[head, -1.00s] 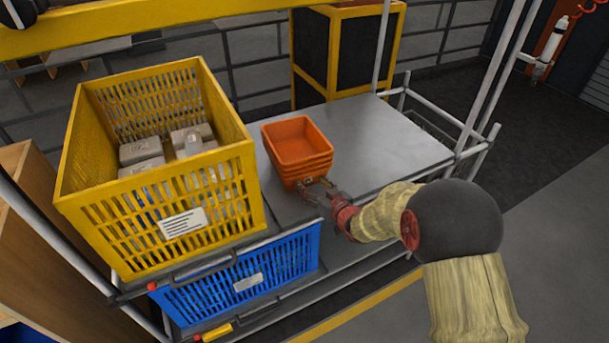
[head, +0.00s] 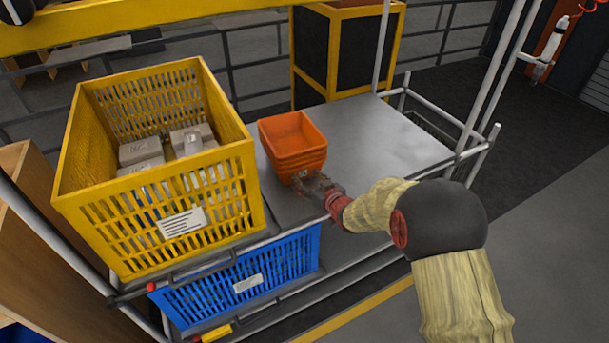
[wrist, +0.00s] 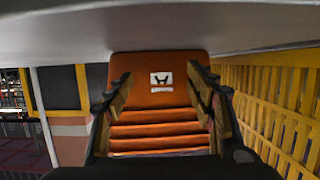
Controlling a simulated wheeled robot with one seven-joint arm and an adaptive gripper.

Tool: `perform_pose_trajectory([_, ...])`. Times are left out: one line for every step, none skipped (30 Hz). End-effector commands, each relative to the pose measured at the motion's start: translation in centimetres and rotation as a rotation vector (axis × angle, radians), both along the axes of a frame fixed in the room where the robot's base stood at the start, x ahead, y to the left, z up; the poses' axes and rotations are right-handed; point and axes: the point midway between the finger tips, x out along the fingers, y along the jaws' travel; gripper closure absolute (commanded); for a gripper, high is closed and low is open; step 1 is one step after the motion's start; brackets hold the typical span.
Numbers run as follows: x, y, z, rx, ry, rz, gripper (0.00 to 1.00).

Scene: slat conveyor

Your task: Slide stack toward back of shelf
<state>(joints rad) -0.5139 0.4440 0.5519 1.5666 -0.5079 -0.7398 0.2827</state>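A stack of several nested orange bins (head: 293,147) stands upright on the grey metal shelf (head: 385,150), right beside the yellow crate. My gripper (head: 308,184) is low at the near side of the stack, at or very close to its front. In the wrist view, which looks upside down, the stack (wrist: 160,115) fills the space between my two spread fingers. A white label shows on its front face. The fingers stand apart and look open; whether they touch the bins is hard to tell.
A yellow crate (head: 230,190) with grey boxes stands close on the left. A blue crate (head: 300,255) sits on the level below. The shelf is clear to the right and behind. Metal posts (head: 487,85) rise at the right end.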

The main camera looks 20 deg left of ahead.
Motion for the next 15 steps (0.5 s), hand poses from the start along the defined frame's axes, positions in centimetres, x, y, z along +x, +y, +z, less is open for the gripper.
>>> perform_pose_trajectory([0.1, 0.2, 0.0, 0.001, -0.001, 0.0, 0.45])
perform_pose_trajectory([0.2, 0.3, 0.0, 0.001, -0.001, 0.0, 0.45])
perform_pose_trajectory([0.3, 0.4, 0.0, 0.001, -0.001, 0.0, 0.45])
perform_pose_trajectory([0.4, 0.5, 0.1, 0.002, -0.001, 0.0, 0.45])
perform_pose_trajectory([0.5, 0.5, 0.1, 0.002, -0.001, 0.0, 0.45])
perform_pose_trajectory([0.6, 0.7, 0.1, 0.001, -0.002, 0.0, 0.45])
perform_pose_trajectory([0.6, 0.7, 0.1, 0.001, -0.002, 0.0, 0.45])
perform_pose_trajectory([0.7, 0.8, 0.1, 0.001, -0.002, 0.0, 0.45])
perform_pose_trajectory([0.8, 0.9, 0.1, 0.001, -0.002, 0.0, 0.45])
perform_pose_trajectory([0.9, 1.0, 0.0, 0.0, -0.001, 0.0, 0.45])
perform_pose_trajectory([0.9, 1.1, 0.0, 0.0, -0.001, 0.0, 0.45])
perform_pose_trajectory([1.0, 1.2, 0.0, -0.001, -0.001, 0.0, 0.45])
perform_pose_trajectory([1.1, 1.2, 0.0, -0.001, -0.001, 0.0, 0.45])
perform_pose_trajectory([1.2, 1.3, 0.0, -0.001, -0.001, 0.0, 0.45])
perform_pose_trajectory([1.2, 1.4, 0.0, -0.001, -0.001, 0.0, 0.45])
